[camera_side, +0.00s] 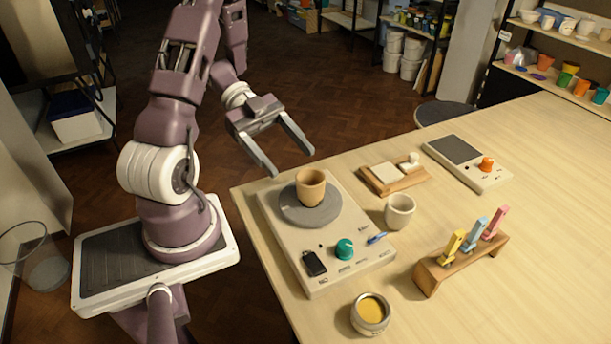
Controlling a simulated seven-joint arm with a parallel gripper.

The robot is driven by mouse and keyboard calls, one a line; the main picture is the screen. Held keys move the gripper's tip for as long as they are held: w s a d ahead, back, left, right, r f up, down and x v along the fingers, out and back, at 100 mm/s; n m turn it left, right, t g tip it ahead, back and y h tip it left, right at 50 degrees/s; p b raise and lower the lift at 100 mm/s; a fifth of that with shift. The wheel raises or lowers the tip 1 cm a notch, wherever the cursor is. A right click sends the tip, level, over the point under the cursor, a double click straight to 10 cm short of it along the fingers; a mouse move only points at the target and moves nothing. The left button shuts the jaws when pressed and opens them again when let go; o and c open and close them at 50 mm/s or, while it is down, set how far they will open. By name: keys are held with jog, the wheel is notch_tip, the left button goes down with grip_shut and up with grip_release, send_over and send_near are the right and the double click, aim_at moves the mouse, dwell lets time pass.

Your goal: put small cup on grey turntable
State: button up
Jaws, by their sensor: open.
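A small tan cup (310,187) stands upright on the round grey turntable (289,207), a disc set in the far half of a pale control box. A second small cup, off-white (399,211), stands upright on the table to the right of the box, off the disc. My gripper (293,165) is open, with its two long grey fingers spread apart. It is above and behind the tan cup, apart from it, and holds nothing.
The pale box (318,282) carries a teal knob (344,249), a black item and a blue pen. A jar of yellow glaze (370,313), a wooden rack (460,265) with coloured clips, a wooden tray (394,183) and a scale-like device (467,163) surround it. The table's right side is clear.

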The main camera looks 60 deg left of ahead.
jog(key=w+a+r+n+t+y, duration=0.3)
jog(key=w+r+t+y, duration=0.1)
jog(key=w+r+y, duration=0.4)
jog(key=w+a+r+n+t+y, duration=0.35)
jog(key=w+r+y, duration=0.25)
jog(key=w, duration=0.4)
jog(key=s+d+r+n+g+y, duration=0.25)
jog(key=s+d+n, duration=0.35)
jog(key=s, duration=0.4)
jog(key=s+d+f+n+g+h, duration=0.3)
jog(key=s+d, duration=0.8)
jog(key=s, duration=0.4)
jog(key=shift+f, duration=0.6)
